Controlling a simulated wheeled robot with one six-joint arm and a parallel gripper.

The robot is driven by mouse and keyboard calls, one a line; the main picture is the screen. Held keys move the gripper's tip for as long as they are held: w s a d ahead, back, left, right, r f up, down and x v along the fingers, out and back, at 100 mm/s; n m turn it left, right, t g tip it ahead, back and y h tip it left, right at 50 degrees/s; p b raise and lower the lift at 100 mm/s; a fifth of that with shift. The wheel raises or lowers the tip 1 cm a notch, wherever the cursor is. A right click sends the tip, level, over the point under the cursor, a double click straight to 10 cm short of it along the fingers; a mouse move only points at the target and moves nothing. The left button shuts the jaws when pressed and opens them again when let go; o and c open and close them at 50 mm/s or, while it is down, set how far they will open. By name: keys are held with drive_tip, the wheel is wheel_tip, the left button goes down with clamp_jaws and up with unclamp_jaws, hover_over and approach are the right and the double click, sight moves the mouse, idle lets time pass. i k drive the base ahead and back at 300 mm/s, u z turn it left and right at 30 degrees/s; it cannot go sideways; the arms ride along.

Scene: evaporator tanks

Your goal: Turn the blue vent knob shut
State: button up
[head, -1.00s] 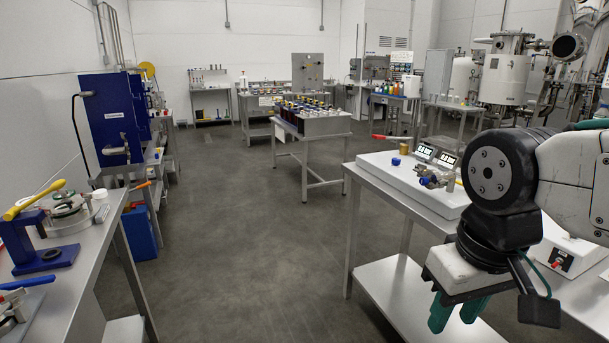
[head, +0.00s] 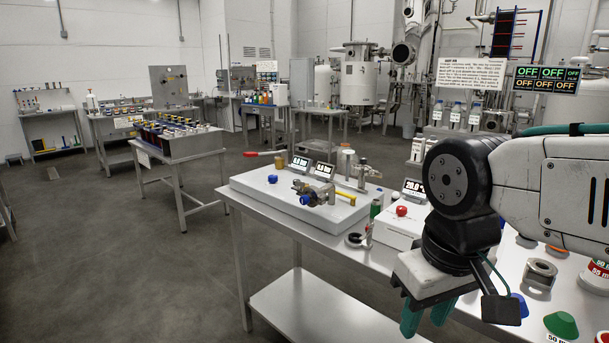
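A blue knob (head: 306,199) sits at the front of a small metal valve assembly (head: 322,190) on a white slab (head: 300,210) on the steel table. A separate small blue piece (head: 272,180) stands further left on the same slab. I cannot tell from here which of the two is the vent knob or how far it is turned. My gripper (head: 426,318) hangs at the lower right, its green fingers pointing down and a little apart. Nothing shows between them. It is in front of and to the right of the slab, well apart from both blue pieces.
A white box with a red button (head: 401,210) stands between the slab and my arm. Open floor (head: 110,260) lies to the left.

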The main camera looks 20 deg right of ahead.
sight(272, 178)
drive_tip(key=u, duration=0.45)
drive_tip(key=i, duration=1.35)
drive_tip(key=z, duration=0.65)
